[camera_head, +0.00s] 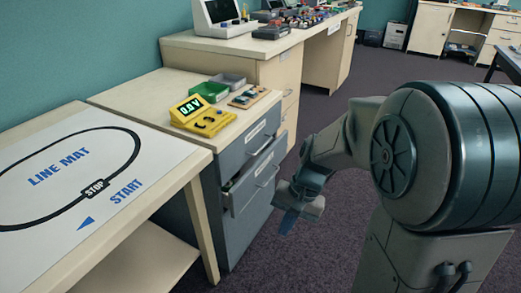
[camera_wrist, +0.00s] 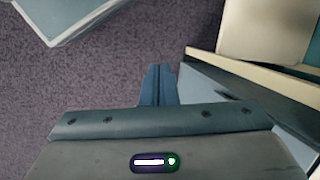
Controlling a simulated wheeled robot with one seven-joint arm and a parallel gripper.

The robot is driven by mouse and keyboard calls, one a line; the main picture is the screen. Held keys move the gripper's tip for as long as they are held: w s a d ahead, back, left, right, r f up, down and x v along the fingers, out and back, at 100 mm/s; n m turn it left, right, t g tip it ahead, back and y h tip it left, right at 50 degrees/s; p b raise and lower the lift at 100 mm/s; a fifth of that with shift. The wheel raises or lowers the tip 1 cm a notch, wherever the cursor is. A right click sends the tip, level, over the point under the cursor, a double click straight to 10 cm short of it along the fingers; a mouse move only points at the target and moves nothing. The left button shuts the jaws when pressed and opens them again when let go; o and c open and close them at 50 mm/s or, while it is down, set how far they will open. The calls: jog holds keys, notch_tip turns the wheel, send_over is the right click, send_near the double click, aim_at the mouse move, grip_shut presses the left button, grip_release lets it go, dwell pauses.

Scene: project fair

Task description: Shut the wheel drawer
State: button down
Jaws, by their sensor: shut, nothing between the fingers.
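The grey drawer cabinet (camera_head: 230,224) stands under the beige bench in the head view. Its upper drawer front (camera_head: 250,137) carries a label and a handle and looks flush. The drawer below it (camera_head: 254,181) is pulled out part way, with its handle facing the aisle; I cannot read which is the wheel drawer. My gripper (camera_head: 287,222) is shut and empty, low in front of the cabinet and apart from the open drawer. In the wrist view its closed blue fingers (camera_wrist: 158,72) point over carpet, with grey-blue and beige furniture edges to the right.
A yellow meter (camera_head: 203,117) and a green tray (camera_head: 210,91) stand on the bench top. The line mat table (camera_head: 190,165) is left of the cabinet. Open carpet (camera_head: 325,100) lies right of the cabinet. A pale-edged panel (camera_wrist: 70,15) shows at the wrist view's upper left.

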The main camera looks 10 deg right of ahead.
jog(key=w+f+m+y+p, duration=0.25)
jog(key=w+m+y, duration=0.25)
jog(key=w, duration=0.4)
jog(key=m+t+y+p, duration=0.4)
jog(key=m+t+y, duration=0.2)
jog(key=m+t, duration=0.75)
send_near(260, 166)
jog(key=shift+m+g, duration=0.85)
jog(key=shift+m, duration=0.1)
jog(key=w+a, duration=0.1)
jog(key=w+a+r+b, duration=0.1)
jog(key=w+a, duration=0.1)
jog(key=w+a+b, duration=0.1)
jog(key=a, duration=0.1)
jog(key=shift+w+r, duration=0.2)
jog(key=shift+r, duration=0.15)
jog(key=shift+a+b, duration=0.15)
jog(key=shift+b, duration=0.15)
jog(key=b+x, duration=0.1)
jog(key=x, duration=0.2)
jog(key=shift+w+a+f, duration=0.2)
jog(key=shift+w+a, duration=0.05)
jog(key=shift+a, duration=0.05)
jog(key=shift+w+a+r, duration=0.15)
jog(key=shift+w+a, duration=0.1)
jog(key=shift+r, duration=0.2)
